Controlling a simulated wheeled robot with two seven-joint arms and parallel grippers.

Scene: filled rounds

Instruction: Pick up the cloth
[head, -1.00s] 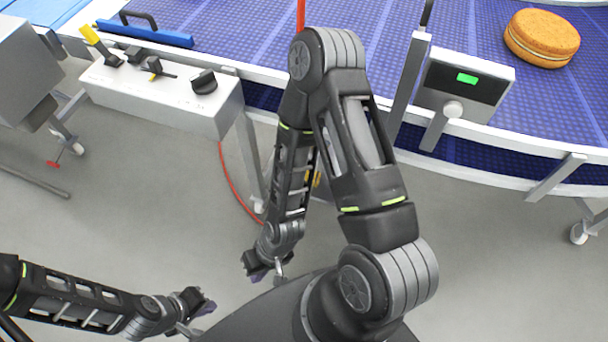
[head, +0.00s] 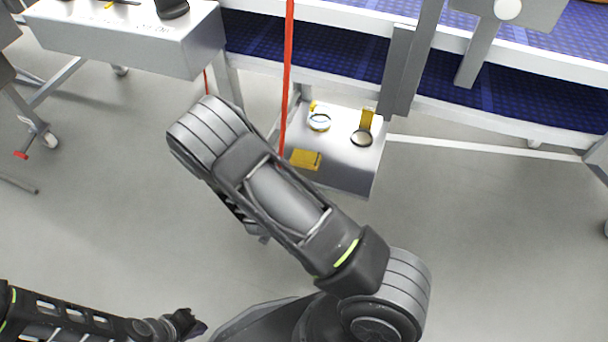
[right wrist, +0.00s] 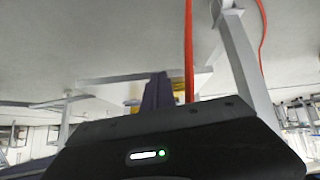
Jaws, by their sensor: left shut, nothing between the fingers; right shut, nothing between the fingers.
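A small flat yellow piece (head: 305,159), which may be the cloth, lies at the front left of a grey metal shelf (head: 345,182) under the conveyor. It has a dark mark on it; I cannot tell its material. My left gripper (head: 190,325) is shut and empty, low over the floor at the bottom left, far from the shelf. My right gripper is mostly hidden behind my right arm in the head view. In the right wrist view its dark purple fingers (right wrist: 157,92) are shut and empty, with something yellow (right wrist: 181,86) partly hidden beyond them.
Two round items with yellow parts, one pale (head: 319,122) and one dark (head: 362,138), stand on the shelf. A red cord (head: 288,75) hangs beside its left edge. The blue conveyor (head: 330,75) and its white frame overhang the shelf. A control box (head: 130,45) is at the upper left.

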